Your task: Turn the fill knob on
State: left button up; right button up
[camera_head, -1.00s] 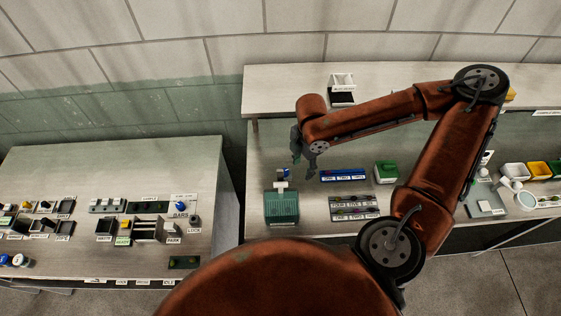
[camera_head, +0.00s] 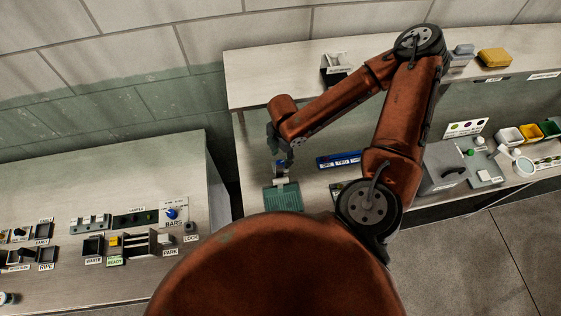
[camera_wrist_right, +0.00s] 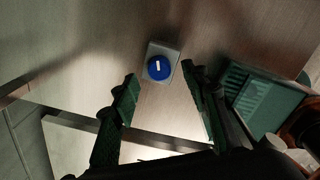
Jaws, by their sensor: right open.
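A round blue knob (camera_wrist_right: 159,67) with a white pointer mark sits on a small grey plate in the right wrist view. No label is readable on it there. In the head view the knob (camera_head: 281,166) is small, just behind a green ribbed box (camera_head: 283,197), partly hidden by my gripper. My right gripper (camera_wrist_right: 158,78) is open and empty, its dark green fingers on either side of the knob in the picture, apart from it. In the head view the right gripper (camera_head: 283,152) points down close to the knob. My left gripper is not in view.
The green ribbed box (camera_wrist_right: 262,100) stands close beside the right finger. A blue labelled tray (camera_head: 338,160) lies right of it. A grey box (camera_head: 441,172) stands further right. The left table (camera_head: 60,190) holds another blue knob (camera_head: 171,213) marked BARS. A raised shelf (camera_head: 275,85) runs behind.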

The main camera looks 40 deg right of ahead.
aim_at(281, 161)
jog(key=f, duration=0.3)
jog(key=shift+w, duration=0.2)
jog(key=shift+a+f, duration=0.1)
jog(key=shift+f, duration=0.25)
jog(key=shift+s+f, duration=0.1)
jog(key=shift+f, duration=0.05)
jog(key=c, duration=0.6)
jog(key=shift+b, duration=0.3)
jog(key=shift+c, duration=1.3)
grip_shut()
jog(key=shift+p, duration=0.4)
jog(key=m+p, duration=0.3)
jog(key=p, duration=0.6)
jog(key=shift+r+p, duration=0.2)
jog(key=shift+p, duration=0.1)
pick_arm(q)
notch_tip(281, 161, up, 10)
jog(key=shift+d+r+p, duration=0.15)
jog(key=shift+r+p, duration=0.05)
jog(key=shift+p, duration=0.2)
pick_arm(e)
jog(key=shift+f+m, duration=0.2)
jog(key=shift+m, duration=0.5)
jog(key=o, duration=0.9)
grip_release()
jog(key=shift+c, duration=0.2)
